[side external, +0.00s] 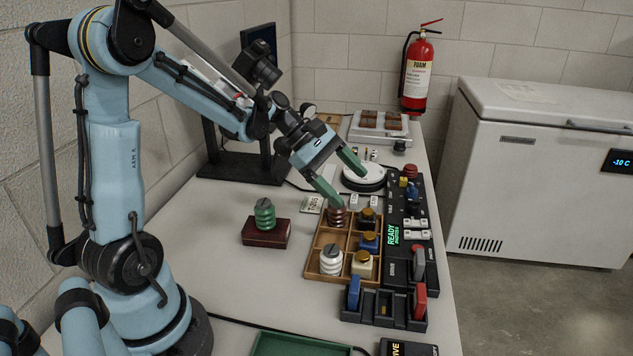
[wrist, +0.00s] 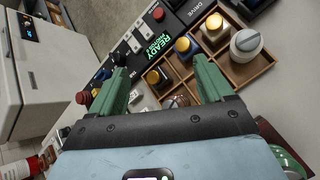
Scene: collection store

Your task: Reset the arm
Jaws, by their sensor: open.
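My gripper (side external: 350,183) has a light blue body and two green fingers. It is open, with nothing between its fingers. It hangs tilted over the back of the wooden compartment tray (side external: 308,272). In the side view one fingertip is close above a brown ribbed piece (side external: 337,216) in the tray's back left compartment; I cannot tell whether they touch. In the wrist view the fingers (wrist: 160,70) stand wide apart, with the brown piece (wrist: 178,101) beside the right finger. The other finger is near the white round plate (side external: 362,173).
The tray also holds a white ribbed piece (side external: 331,261) and several yellow-topped pieces. A black control panel (side external: 397,235) reading READY lies right of it. A green ribbed piece (side external: 265,213) stands on a dark red box (side external: 266,233) to the left.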

